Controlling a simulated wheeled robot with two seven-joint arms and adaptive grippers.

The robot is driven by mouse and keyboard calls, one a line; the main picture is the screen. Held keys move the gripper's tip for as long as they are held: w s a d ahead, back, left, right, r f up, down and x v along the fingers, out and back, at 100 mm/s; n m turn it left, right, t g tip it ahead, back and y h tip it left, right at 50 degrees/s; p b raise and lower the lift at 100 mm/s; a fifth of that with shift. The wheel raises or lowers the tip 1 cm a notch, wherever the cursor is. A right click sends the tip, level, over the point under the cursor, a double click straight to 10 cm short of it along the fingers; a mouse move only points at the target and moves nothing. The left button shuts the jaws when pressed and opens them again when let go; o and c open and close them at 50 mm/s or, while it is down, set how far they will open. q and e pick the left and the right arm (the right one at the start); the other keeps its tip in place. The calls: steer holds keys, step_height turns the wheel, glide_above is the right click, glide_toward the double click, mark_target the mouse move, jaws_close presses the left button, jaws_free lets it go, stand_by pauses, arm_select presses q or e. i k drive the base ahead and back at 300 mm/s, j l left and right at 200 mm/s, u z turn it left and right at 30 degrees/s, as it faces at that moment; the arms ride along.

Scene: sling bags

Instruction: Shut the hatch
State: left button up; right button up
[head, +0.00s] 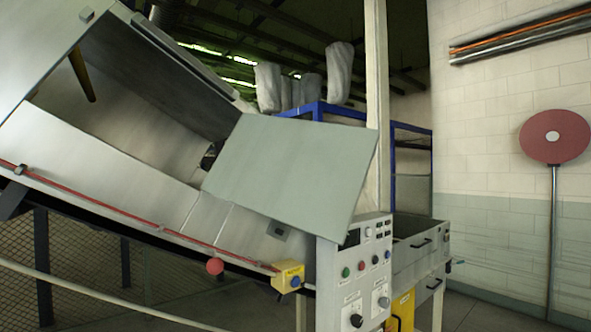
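The hatch (291,171) is a flat pale grey panel, tilted, on the right side of a long sloping metal machine (140,160). It stands open at an angle to the casing, and its right edge reaches over the control box. To its left the machine's wide opening (115,120) is exposed. A small dark part (210,157) shows at the hatch's left edge, partly hidden; I cannot tell what it is. Another small dark fitting (278,230) sits on the casing below the hatch. Neither of my grippers shows in the head view.
A control box (353,270) with buttons and knobs stands below the hatch's right edge. A red cable (110,210) runs along the machine to a yellow box (288,277) with a blue button. A round red sign (554,137) on a pole stands at right. Floor is clear before it.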

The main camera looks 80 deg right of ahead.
mark_target(307, 176)
steer(key=k+l, duration=0.1)
steer(key=l, duration=0.3)
steer(key=k+l, duration=0.1)
steer(key=l, duration=0.35)
steer(key=l+u, duration=0.1)
steer(key=l, duration=0.3)
steer(key=k+l, duration=0.15)
steer(key=l, duration=0.25)
steer(key=k+l, duration=0.1)
steer(key=l, duration=0.3)
steer(key=k+l, duration=0.1)
steer(key=l, duration=0.35)
steer(key=k+l+u, duration=0.1)
steer(key=l, duration=0.3)
steer(key=k+l, duration=0.15)
steer(key=l, duration=0.25)
steer(key=k+j+z, duration=0.1)
steer(key=k+j, duration=0.15)
steer(key=k, duration=0.15)
steer(key=k+j+z, duration=0.1)
steer(key=k+j, duration=0.15)
steer(key=k, duration=0.2)
